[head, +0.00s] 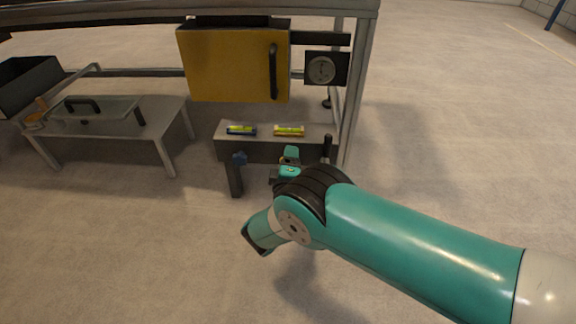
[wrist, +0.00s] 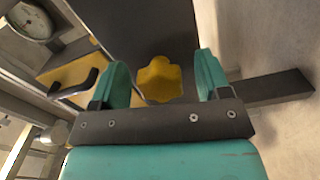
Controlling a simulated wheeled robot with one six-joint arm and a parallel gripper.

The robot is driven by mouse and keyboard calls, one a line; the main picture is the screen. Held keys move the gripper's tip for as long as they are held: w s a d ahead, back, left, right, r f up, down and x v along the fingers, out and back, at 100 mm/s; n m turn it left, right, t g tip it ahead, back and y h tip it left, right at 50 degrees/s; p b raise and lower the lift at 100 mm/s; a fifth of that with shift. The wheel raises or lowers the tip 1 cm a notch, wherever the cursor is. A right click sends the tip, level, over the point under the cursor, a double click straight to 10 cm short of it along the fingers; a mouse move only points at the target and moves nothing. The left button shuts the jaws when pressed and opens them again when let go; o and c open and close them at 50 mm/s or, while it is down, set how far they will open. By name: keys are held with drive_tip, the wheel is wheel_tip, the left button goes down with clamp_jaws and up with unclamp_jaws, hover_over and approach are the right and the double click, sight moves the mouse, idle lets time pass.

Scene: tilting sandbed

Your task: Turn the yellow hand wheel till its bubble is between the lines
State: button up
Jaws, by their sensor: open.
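The yellow hand wheel (wrist: 158,82) shows in the wrist view between the two teal fingers of my gripper (wrist: 162,60), with a gap on each side. In the head view my gripper (head: 287,168) is at the front of the grey bench and largely hides the wheel. The gripper is open and not closed on anything. A level vial with a yellow base (head: 289,131) lies on the bench top. Its bubble and lines are too small to read. A blue hand wheel (head: 239,158) and a blue-based level vial (head: 241,130) are to the left.
The grey bench (head: 222,150) has a dark upright post at its right end. Behind and above are a yellow cabinet door (head: 225,65) with a dark handle and a round gauge (head: 321,69). A low table (head: 155,110) stands left. The floor right is clear.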

drive_tip(key=s+p, duration=1.7)
drive_tip(key=p, duration=0.1)
drive_tip(key=shift+s+a, duration=0.2)
drive_tip(key=shift+a, duration=0.1)
